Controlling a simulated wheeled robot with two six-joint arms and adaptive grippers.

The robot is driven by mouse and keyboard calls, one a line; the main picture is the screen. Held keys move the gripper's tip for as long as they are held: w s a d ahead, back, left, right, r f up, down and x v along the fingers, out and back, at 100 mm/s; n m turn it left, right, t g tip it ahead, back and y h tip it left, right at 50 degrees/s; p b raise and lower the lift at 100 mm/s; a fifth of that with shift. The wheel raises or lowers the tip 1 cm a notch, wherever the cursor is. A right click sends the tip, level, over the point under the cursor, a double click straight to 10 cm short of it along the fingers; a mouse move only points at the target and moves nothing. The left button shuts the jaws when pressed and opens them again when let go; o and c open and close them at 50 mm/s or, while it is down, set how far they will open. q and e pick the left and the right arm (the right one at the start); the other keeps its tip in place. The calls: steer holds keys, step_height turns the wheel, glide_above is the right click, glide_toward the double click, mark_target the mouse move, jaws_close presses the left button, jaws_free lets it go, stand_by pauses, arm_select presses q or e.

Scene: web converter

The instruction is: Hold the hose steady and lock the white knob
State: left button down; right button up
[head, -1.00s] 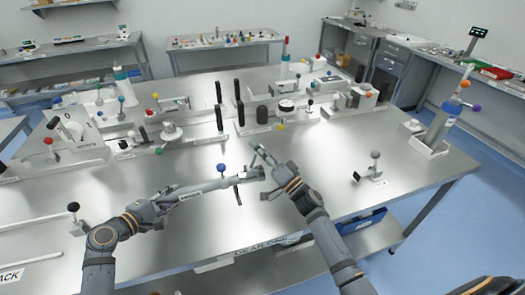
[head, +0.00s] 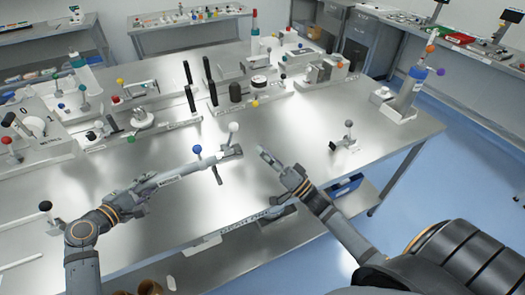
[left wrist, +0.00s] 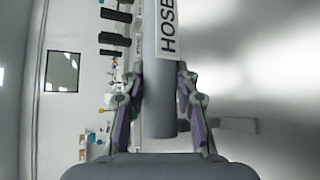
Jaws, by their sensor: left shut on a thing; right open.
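The grey hose (head: 178,173), with a HOSE label, runs from my left gripper up and right to a coupling in the head view. A blue knob (head: 197,149) stands over its far end. The white knob (head: 233,127) stands upright on a grey stem just right of it. My left gripper (head: 143,190) is shut around the hose's near end. In the left wrist view the fingers lie on both sides of the hose (left wrist: 160,110). My right gripper (head: 275,163) is open and empty, to the right of the white knob and apart from it.
Behind the hose stand fixtures with dark upright handles (head: 188,72) and coloured knobs. The steel table (head: 285,120) is bare between the right gripper and the back fixtures.

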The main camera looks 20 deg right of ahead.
arm_select(q)
steer(key=shift+s+f+p, duration=0.1)
steer(key=shift+f+p, duration=0.2)
steer(key=shift+p, duration=0.15)
steer(key=c, duration=1.2)
jaws_free()
steer(key=shift+o, duration=1.3)
steer(key=shift+r, duration=0.1)
steer(key=shift+w+a, duration=0.1)
steer(key=shift+w, duration=0.1)
steer(key=shift+r, duration=0.1)
steer(key=shift+s, duration=0.1)
steer(key=v, duration=1.1)
steer(key=shift+s+a+r, duration=0.2)
steer(key=shift+a+r, duration=0.1)
